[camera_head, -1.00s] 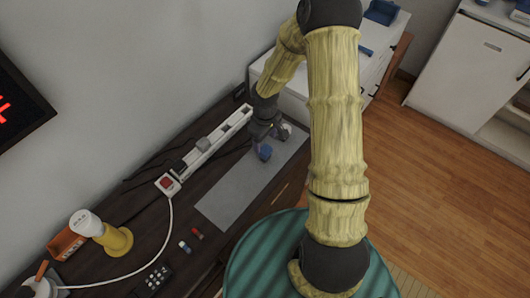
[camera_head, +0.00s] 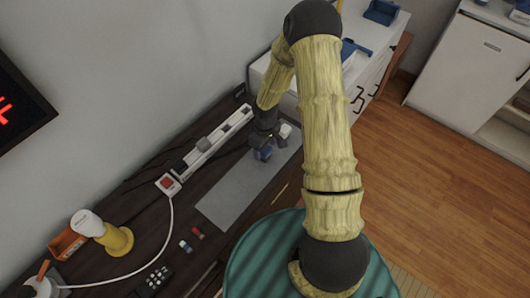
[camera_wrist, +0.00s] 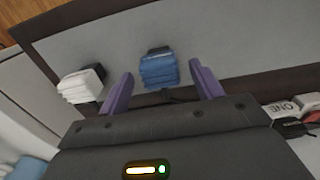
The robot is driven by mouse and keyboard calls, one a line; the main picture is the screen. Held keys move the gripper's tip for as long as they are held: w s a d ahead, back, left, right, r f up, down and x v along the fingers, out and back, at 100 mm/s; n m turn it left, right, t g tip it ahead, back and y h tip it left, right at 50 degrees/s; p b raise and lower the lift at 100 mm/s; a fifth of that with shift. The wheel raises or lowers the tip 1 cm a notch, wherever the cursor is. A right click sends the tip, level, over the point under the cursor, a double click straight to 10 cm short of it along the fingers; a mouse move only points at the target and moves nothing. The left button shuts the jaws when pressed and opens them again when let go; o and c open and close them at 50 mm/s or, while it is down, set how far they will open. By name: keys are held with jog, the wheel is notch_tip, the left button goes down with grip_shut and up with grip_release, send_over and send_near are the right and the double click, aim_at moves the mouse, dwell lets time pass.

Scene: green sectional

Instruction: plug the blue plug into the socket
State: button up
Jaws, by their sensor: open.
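The blue plug (camera_wrist: 160,71) lies on the grey mat (camera_wrist: 220,48) in the wrist view, between and just beyond my fingertips. In the head view the blue plug (camera_head: 264,153) is partly hidden by my gripper (camera_head: 262,138).
A white plug (camera_wrist: 82,84) lies on the mat left of the blue one. A grey plug (camera_head: 203,144) sits on the strip. The near mat (camera_head: 228,200) is clear.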

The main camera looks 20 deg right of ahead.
aim_at(265, 149)
jog(key=c, duration=1.1)
jog(key=shift+o, duration=0.2)
jog(key=shift+r, duration=0.1)
notch_tip(265, 149, up, 10)
